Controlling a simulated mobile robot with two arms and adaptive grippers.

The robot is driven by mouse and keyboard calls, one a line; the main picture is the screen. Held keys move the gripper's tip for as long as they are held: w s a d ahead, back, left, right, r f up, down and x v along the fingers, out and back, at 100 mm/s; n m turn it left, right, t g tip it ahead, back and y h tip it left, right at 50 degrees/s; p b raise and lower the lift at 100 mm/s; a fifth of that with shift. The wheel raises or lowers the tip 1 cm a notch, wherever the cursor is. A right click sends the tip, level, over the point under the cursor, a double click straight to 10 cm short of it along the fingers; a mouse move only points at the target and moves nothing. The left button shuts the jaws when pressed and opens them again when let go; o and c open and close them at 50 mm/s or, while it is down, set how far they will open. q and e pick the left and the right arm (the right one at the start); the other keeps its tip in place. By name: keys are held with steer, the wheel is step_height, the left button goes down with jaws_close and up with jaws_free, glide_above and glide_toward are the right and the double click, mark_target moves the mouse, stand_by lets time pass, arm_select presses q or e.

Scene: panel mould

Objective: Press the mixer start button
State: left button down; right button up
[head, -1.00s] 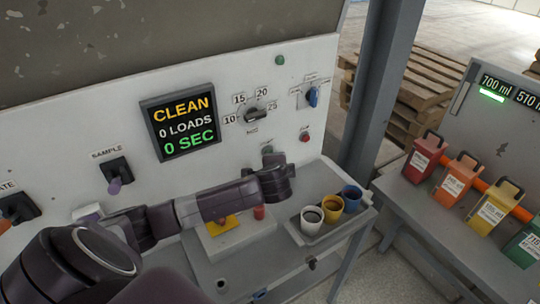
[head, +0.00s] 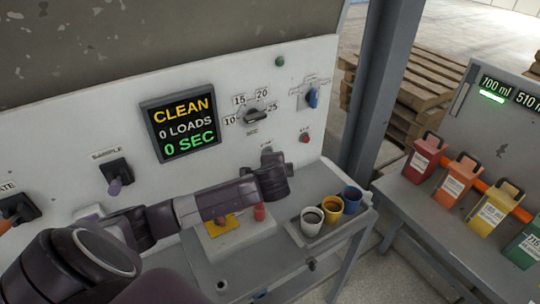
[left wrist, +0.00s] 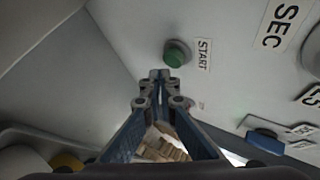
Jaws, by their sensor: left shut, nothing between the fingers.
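The start button (left wrist: 176,55) is green, round and raised on the pale panel, with a START label beside it in the left wrist view. My left gripper (left wrist: 160,75) is shut and empty, its blue-grey fingertips just below the button in that picture. A small visible gap lies between the tips and the button; whether they touch in depth I cannot tell. In the head view my left gripper's wrist end (head: 274,182) is low in front of the panel (head: 215,180), where its fingers and the button are largely hidden. My right gripper is not in view.
The display (head: 181,122) reads CLEAN, 0 LOADS, 0 SEC. A dial (head: 256,117), a blue knob (head: 312,97) and a red button (head: 304,138) are nearby on the panel. Below, a tray (head: 318,238) holds white, yellow and blue cups. A red button (head: 259,212) stands on the ledge.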

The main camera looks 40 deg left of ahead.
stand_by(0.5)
arm_select(q)
steer(key=shift+a, duration=0.15)
steer(key=shift+w+a, duration=0.15)
steer(key=shift+a, duration=0.1)
steer(key=shift+w+a+p, duration=0.2)
steer(key=shift+a+p, duration=0.2)
steer(key=shift+a, duration=0.15)
stand_by(0.7)
stand_by(0.4)
steer(key=shift+s+d+p, duration=0.35)
steer(key=shift+d+p, duration=0.1)
steer(key=shift+d, duration=0.4)
